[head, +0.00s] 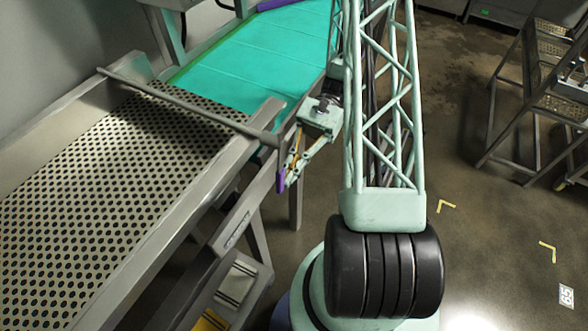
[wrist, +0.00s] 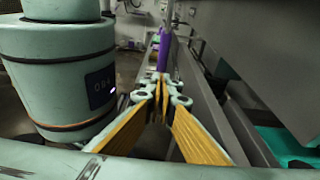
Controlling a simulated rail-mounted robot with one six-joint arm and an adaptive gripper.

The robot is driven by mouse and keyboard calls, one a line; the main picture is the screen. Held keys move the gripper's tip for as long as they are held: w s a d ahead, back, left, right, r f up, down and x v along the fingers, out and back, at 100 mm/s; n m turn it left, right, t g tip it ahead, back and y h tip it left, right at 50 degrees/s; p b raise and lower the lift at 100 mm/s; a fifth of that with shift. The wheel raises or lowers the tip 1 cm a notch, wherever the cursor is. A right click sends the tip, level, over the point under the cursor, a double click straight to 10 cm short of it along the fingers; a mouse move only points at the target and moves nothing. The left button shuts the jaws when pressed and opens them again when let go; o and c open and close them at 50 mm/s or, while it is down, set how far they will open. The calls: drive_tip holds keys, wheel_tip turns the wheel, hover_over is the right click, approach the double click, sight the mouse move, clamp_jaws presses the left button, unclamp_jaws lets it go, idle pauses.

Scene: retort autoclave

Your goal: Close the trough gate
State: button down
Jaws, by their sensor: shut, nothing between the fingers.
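The perforated metal trough (head: 100,165) fills the left of the head view. A long grey bar (head: 190,106) lies across its far end, where it meets the green belt. This bar looks like part of the trough gate, but I cannot tell how far open the gate stands. My gripper (head: 282,180) is just outside the trough's near side wall, below and right of the bar's near end. It is shut and empty, with its purple fingertips together. In the wrist view my gripper (wrist: 163,50) points along a grey rail, and I cannot make out the gate there.
The green belt (head: 255,62) runs away beyond the bar. A lower metal frame (head: 238,222) stands under the trough's near side. Metal steps (head: 535,90) stand at the right. The floor between has free room. In the wrist view, a grey panel (wrist: 260,45) is close on the right.

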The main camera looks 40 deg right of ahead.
sight(277, 193)
drive_tip(key=shift+s+a+f+g+y+b, duration=0.1)
drive_tip(key=shift+s+a+g+y+b, duration=0.15)
drive_tip(key=shift+a, duration=0.3)
drive_tip(key=shift+s+a+f+g+y+b, duration=0.1)
drive_tip(key=shift+a+g+y, duration=0.05)
drive_tip(key=shift+a+y, duration=0.3)
drive_tip(key=shift+s+a+r+y+b, duration=0.1)
drive_tip(key=shift+s+a+y+b, duration=0.1)
drive_tip(key=shift+a+y, duration=0.3)
drive_tip(key=shift+s+a+y+b, duration=0.15)
drive_tip(key=shift+a+y+b, duration=0.15)
drive_tip(key=shift+a, duration=0.35)
drive_tip(key=shift+s+a+r+y+b, duration=0.1)
drive_tip(key=shift+s+a+y+b, duration=0.05)
drive_tip(key=shift+a+y, duration=0.35)
drive_tip(key=shift+s+a+r+g+y+b, duration=0.2)
drive_tip(key=shift+a+y+b, duration=0.1)
drive_tip(key=shift+a, duration=0.3)
drive_tip(key=shift+s+a+r+g+y+b, duration=0.1)
drive_tip(key=shift+s+a+g+y+b, duration=0.15)
drive_tip(key=shift+a, duration=0.3)
drive_tip(key=shift+a+r+y, duration=0.25)
drive_tip(key=shift+a+y, duration=0.1)
drive_tip(key=shift+y, duration=0.1)
drive_tip(key=shift+r, duration=0.15)
